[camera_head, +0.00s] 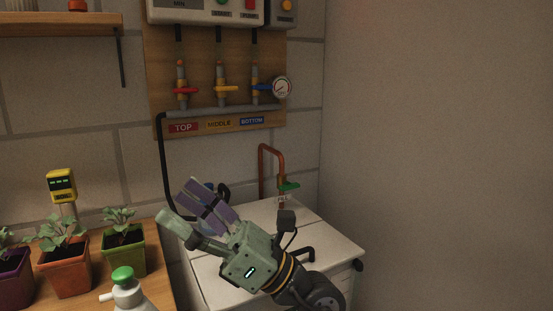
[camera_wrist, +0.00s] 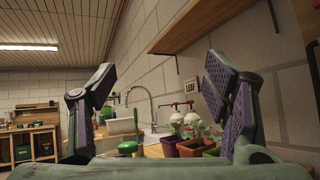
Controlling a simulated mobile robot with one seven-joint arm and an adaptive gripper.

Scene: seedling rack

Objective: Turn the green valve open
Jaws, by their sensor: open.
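The green valve (camera_head: 289,185) is a small green handle on a copper pipe (camera_head: 264,160) that bends over and comes down near the wall, above the white cabinet top. Its handle lies roughly level, pointing right. My gripper (camera_head: 184,204) is in front of it and to its left in the head view, with its fingers pointing up and left, away from the valve. The fingers are spread and nothing is between them. The wrist view also shows my gripper (camera_wrist: 160,88) open and empty; I cannot make out the green valve there.
A wall board holds red (camera_head: 184,90), yellow (camera_head: 226,88) and blue (camera_head: 264,87) valves with a gauge (camera_head: 282,87). Potted seedlings (camera_head: 124,245) and a green-capped bottle (camera_head: 127,287) stand on a wooden bench at left. A shelf (camera_head: 60,24) juts out above.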

